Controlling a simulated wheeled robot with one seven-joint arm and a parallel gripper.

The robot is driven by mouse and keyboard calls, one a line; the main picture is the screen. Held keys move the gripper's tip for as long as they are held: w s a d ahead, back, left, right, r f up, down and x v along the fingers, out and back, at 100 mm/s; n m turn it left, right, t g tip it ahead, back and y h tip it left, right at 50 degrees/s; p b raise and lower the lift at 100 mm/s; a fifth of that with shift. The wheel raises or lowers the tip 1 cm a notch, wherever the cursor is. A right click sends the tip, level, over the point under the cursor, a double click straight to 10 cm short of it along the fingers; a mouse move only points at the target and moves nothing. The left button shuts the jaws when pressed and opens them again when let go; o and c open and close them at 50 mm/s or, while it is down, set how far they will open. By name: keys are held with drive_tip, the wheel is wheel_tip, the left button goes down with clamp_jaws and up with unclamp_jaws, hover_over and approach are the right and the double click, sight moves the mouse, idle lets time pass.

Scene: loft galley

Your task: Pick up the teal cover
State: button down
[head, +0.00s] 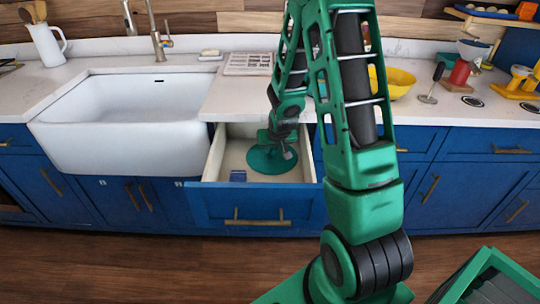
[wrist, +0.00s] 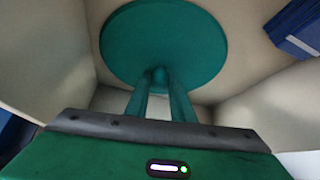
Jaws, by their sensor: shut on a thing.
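The teal cover (head: 268,160) is a round disc with a small knob. It is inside the open drawer (head: 212,160), towards the back right. It also shows in the wrist view (wrist: 165,45), with its knob between my fingers. My gripper (head: 284,150) reaches down into the drawer above the cover. In the wrist view my gripper (wrist: 160,85) is shut on the cover's knob. I cannot tell whether the cover rests on the drawer floor or is slightly raised.
A small blue box (head: 238,176) lies in the drawer, left of the cover; it also shows in the wrist view (wrist: 298,25). The drawer walls stand close around my gripper. A white sink (head: 130,120) is to the left. A yellow bowl (head: 400,82) stands on the counter behind my arm.

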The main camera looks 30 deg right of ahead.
sight(272, 148)
drive_tip(key=shift+r, duration=0.15)
drive_tip(key=shift+r, duration=0.6)
wheel_tip(272, 148, up, 2)
drive_tip(key=shift+r, duration=0.25)
drive_tip(key=s+a+r, duration=0.7)
drive_tip(key=a, duration=0.1)
drive_tip(key=shift+s+a, duration=0.35)
drive_tip(key=shift+s, duration=0.05)
